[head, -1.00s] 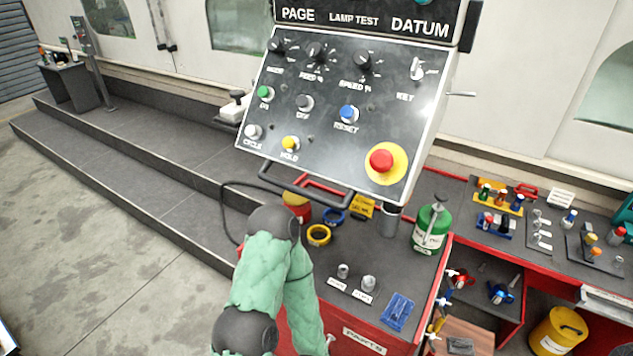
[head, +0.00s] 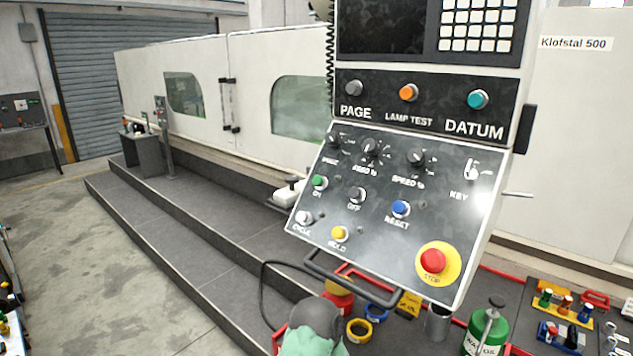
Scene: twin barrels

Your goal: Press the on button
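The control panel (head: 375,225) hangs in the middle of the head view, tilted toward me. The green on button (head: 319,182) is at its left side, with ON lettered below it. A grey off button (head: 356,194) and a blue reset button (head: 400,208) are to its right. A red stop button (head: 432,261) on a yellow disc is at the lower right. Part of one of my arms shows at the bottom edge, below the panel. Neither gripper is in view.
A dark handle bar (head: 345,285) runs along the panel's lower edge. Below it is a bench with yellow tape (head: 359,330), blue tape (head: 376,312) and a green oil can (head: 486,328). A grey step (head: 190,235) runs along the white machine.

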